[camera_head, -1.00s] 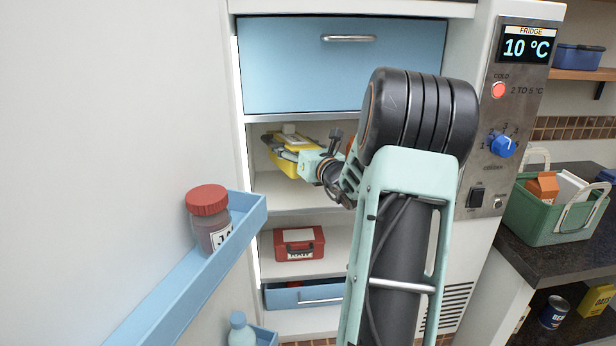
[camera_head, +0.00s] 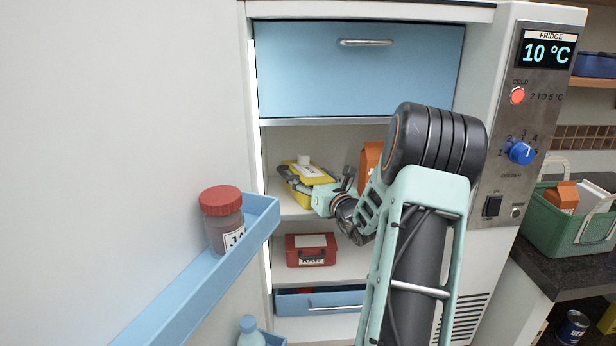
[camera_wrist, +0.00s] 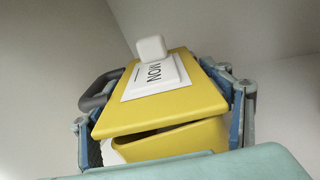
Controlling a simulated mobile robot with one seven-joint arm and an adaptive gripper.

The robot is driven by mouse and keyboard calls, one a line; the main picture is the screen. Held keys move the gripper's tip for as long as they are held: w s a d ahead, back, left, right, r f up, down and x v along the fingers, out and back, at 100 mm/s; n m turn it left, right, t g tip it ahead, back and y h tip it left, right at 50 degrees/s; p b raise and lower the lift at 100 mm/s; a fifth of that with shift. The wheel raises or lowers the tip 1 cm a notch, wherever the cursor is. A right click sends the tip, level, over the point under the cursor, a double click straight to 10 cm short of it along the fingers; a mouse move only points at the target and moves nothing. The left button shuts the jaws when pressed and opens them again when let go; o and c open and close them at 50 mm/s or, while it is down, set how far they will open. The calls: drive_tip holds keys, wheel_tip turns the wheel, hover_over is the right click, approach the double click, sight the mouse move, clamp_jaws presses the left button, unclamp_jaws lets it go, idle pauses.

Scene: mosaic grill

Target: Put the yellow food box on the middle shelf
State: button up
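The yellow food box (camera_head: 300,197) is inside the open fridge, in the upper open bay below the large blue drawer. The shelf (camera_head: 284,210) of this bay is just below the box. I cannot tell whether the box touches it.
An orange carton (camera_head: 370,162) stands right of the box, partly behind my arm. A red case (camera_head: 310,250) sits on the shelf below, above a small blue drawer (camera_head: 320,300). The open door's blue rack (camera_head: 215,268) holds a red-lidded jar (camera_head: 223,222) at the left.

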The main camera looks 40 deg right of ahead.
drive_tip(key=o, duration=0.4)
drive_tip(key=shift+c, duration=0.2)
drive_tip(key=shift+r, duration=0.1)
drive_tip(key=shift+s, duration=0.15)
drive_tip(key=s+a, duration=0.2)
drive_tip(key=s, duration=0.9)
drive_tip(key=shift+s, duration=0.3)
